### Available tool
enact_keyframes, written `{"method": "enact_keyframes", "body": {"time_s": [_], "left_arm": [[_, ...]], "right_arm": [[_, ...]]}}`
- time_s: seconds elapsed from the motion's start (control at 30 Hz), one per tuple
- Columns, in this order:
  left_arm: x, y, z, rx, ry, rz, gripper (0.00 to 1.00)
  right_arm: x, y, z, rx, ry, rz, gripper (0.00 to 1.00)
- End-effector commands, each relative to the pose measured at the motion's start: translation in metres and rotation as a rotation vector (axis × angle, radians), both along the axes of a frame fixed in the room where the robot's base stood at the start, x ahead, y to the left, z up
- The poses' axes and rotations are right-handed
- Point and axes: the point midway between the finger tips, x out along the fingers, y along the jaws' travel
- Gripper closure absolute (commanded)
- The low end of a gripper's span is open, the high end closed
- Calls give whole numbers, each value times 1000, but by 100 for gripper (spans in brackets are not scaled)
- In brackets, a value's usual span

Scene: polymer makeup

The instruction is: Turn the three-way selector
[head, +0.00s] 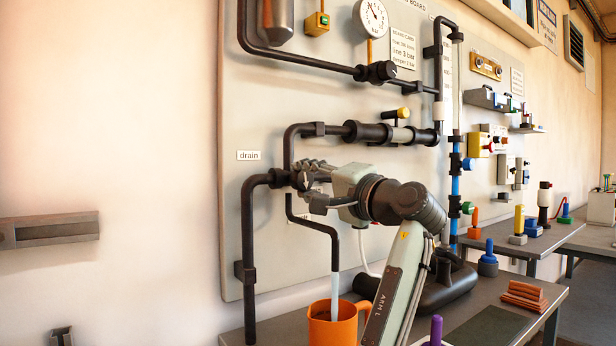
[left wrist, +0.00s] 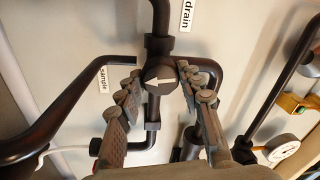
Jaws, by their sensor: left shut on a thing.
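The three-way selector is a round black knob with a white arrow in the left wrist view (left wrist: 159,79). It sits at a junction of black pipes. Its arrow points left in that view, towards the side with the "sample" label (left wrist: 102,80). The "drain" label (left wrist: 187,15) is at the top there and left of the junction in the head view (head: 248,155). My left gripper (head: 308,178) is at the junction and hides most of the selector. Its fingers (left wrist: 157,72) lie on both sides of the knob, shut on it. My right gripper is not in view.
A pale stream (head: 335,286) runs from the downward pipe (head: 318,226) into an orange mug (head: 333,328) below my left arm. Pipes and a gauge (head: 373,17) crowd the board above. Several coloured tools stand on the benches at right.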

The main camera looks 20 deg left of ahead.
Motion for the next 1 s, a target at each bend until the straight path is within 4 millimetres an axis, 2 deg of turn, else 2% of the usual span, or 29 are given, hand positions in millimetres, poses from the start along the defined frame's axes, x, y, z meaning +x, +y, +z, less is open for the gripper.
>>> {"method": "enact_keyframes", "body": {"time_s": [0.33, 0.87, 0.9, 1.0], "left_arm": [[0, 0, 0, 83, 104, -2, 92], [0, 0, 0, 95, 121, -1, 92], [0, 0, 0, 95, 121, -1, 60], [0, 0, 0, 95, 121, -1, 48]], "right_arm": [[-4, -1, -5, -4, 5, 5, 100], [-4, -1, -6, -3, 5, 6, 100], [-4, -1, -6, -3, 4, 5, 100], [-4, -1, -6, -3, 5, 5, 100]]}}
